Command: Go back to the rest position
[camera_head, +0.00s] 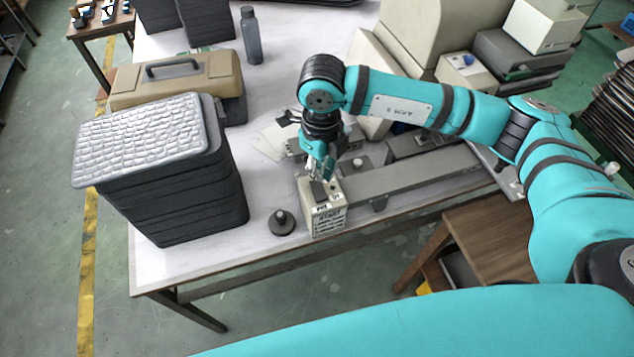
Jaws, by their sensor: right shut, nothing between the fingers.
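My right arm reaches in from the right over the white table (200,268). My right gripper (327,178) points down just above a small beige box with printed lettering (327,220) at the table's front edge. Its fingers are together with nothing seen between them. I cannot tell whether the fingertips touch the box top. My left gripper is not in view. A stack of dark trays (180,205) with a light, bumpy panel (145,140) on top stands to the left, apart from the gripper.
A grey rail-like bar (410,183) runs right from the beige box. A dark knob-like piece (281,222) stands left of the box. Behind are a tan toolbox (165,85) and a grey bottle (251,38). A wooden stool (500,235) is below the front edge.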

